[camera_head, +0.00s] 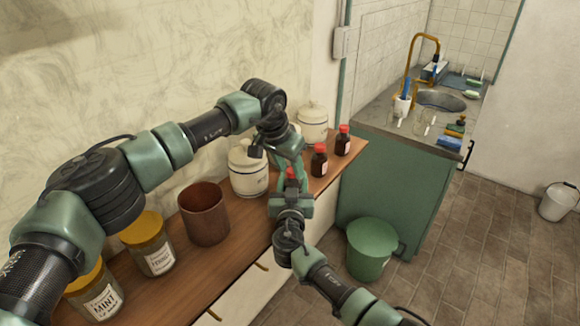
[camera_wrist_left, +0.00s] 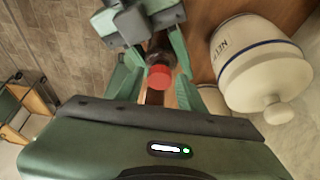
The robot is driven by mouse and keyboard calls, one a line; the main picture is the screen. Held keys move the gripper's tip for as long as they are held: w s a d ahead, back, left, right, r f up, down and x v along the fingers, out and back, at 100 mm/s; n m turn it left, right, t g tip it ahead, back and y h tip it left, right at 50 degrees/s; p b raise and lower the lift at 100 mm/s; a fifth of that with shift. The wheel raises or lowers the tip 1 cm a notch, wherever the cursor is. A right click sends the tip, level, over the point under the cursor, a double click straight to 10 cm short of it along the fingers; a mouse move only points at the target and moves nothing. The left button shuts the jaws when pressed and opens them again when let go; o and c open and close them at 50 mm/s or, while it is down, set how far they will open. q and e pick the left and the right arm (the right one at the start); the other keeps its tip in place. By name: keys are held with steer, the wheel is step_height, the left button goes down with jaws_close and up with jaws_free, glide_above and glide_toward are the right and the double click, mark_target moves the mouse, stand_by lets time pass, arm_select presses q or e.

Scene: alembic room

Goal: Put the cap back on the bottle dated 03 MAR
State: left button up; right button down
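A dark bottle with a red cap (camera_wrist_left: 160,77) stands between my two grippers. The cap is seen from above over the bottle's neck, and whether it is seated cannot be told. In the head view the red cap (camera_head: 291,173) shows just above my right gripper (camera_head: 290,203). My left gripper (camera_wrist_left: 158,92) is open, with its green fingers on either side of the cap and gaps showing. My right gripper also shows at the top of the left wrist view (camera_wrist_left: 142,22), close against the bottle; its grip is partly hidden. The date label is not visible.
Two more red-capped bottles stand on the wooden shelf, one nearer (camera_head: 320,161) and one farther (camera_head: 343,141). White lidded jars (camera_head: 248,170) (camera_head: 312,122) stand close behind. A brown pot (camera_head: 204,214) and yellow-lidded jars (camera_head: 154,257) are to the left. A green bin (camera_head: 371,250) is on the floor.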

arm_select(q)
steer(key=shift+o, duration=0.2)
steer(key=shift+r, duration=2.3)
steer(key=shift+o, duration=0.3)
steer(key=o, duration=0.5)
steer(key=v, duration=1.2)
